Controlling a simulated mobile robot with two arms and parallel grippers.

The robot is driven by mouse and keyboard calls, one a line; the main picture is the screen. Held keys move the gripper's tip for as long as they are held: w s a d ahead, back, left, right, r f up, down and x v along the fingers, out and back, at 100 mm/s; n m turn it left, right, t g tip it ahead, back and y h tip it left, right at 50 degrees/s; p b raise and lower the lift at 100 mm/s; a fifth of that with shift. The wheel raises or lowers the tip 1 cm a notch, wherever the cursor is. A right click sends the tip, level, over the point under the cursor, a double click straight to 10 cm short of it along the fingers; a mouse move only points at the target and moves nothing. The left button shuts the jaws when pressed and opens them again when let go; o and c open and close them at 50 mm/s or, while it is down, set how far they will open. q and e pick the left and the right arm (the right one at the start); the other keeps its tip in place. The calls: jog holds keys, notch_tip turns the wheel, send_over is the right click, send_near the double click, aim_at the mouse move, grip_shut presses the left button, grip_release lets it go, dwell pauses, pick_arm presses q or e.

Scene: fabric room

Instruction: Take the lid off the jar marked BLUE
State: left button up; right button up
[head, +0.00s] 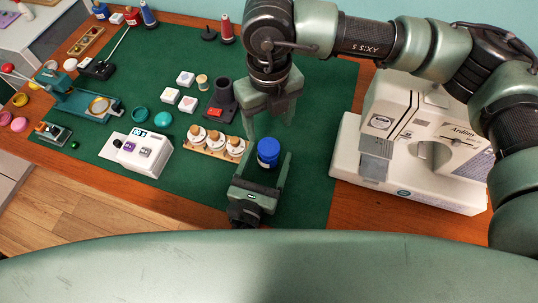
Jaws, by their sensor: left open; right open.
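A small round blue jar (268,152) with a blue top stands upright on the green mat. Any marking on it is too small to read. My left gripper (265,157) is open low over the mat, with one finger on each side of the jar. I cannot tell whether the fingers touch it. My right gripper (270,118) is open and empty, pointing down just above and behind the jar in the picture.
A white sewing machine (410,150) stands to the right. A wooden rack (212,147) with several wooden-topped jars is close on the left, with a dark cup (222,95) behind it. A white box with knobs (137,150) stands farther left.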

aim_at(269, 146)
pick_arm(q)
jog(key=shift+x, duration=0.85)
grip_shut()
pick_arm(e)
jog(key=m, duration=1.3)
jog(key=shift+f+m, duration=0.3)
jog(key=shift+f, duration=3.7)
